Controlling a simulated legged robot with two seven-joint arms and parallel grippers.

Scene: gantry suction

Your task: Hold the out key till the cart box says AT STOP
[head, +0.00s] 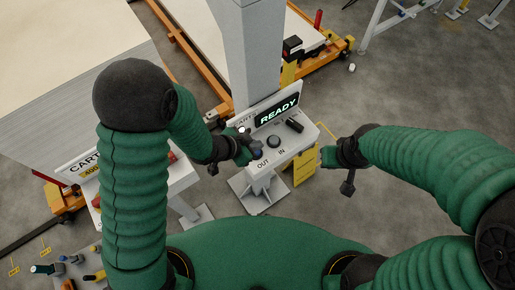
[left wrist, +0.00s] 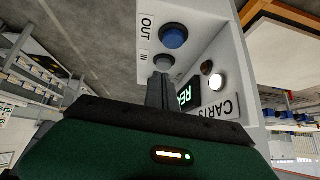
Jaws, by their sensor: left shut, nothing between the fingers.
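The cart box (head: 303,135) is a pale panel on a post, and its display (head: 277,111) reads READY. It carries a blue key (left wrist: 173,36) by the OUT label and a grey key (left wrist: 164,62) by the IN label. My left gripper (head: 252,151) is shut and empty over the panel, close to the keys; in the left wrist view its fingertips (left wrist: 160,78) appear just short of the grey key. I cannot tell whether they touch anything. My right gripper (head: 327,156) hangs right of the box, apart from it; its jaw opening is unclear.
A lit white lamp (left wrist: 218,82) and a dark lamp (left wrist: 207,67) sit beside the display. A grey column (head: 251,50) rises behind the box. A second box with a CART label (head: 84,162) stands at left. Open floor (head: 420,85) lies at right.

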